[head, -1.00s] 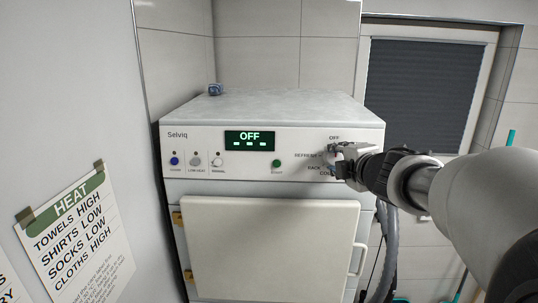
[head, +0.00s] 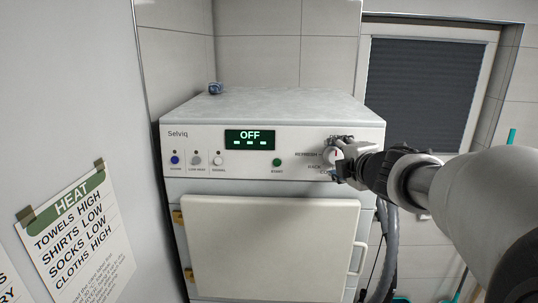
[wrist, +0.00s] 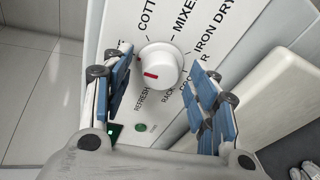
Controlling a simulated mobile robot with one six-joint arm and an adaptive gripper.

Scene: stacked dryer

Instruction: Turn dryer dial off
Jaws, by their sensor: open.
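The dryer dial (head: 332,155) is a round white knob with a red mark, at the right end of the dryer's control panel. It shows close up in the wrist view (wrist: 165,62), where its red mark (wrist: 151,75) lies roughly crosswise in the picture. My gripper (head: 343,156) is open at the dial. In the wrist view, its blue-padded fingers (wrist: 165,75) stand on either side of the dial, with visible gaps. The OFF label by the dial is hidden behind a finger. The green display (head: 250,141) reads OFF.
The closed dryer door (head: 270,245) is below the panel. Several push buttons and a green start button (head: 277,163) are to the left of the dial. A grey hose (head: 390,250) hangs at the dryer's right side. A HEAT notice (head: 75,235) is on the left.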

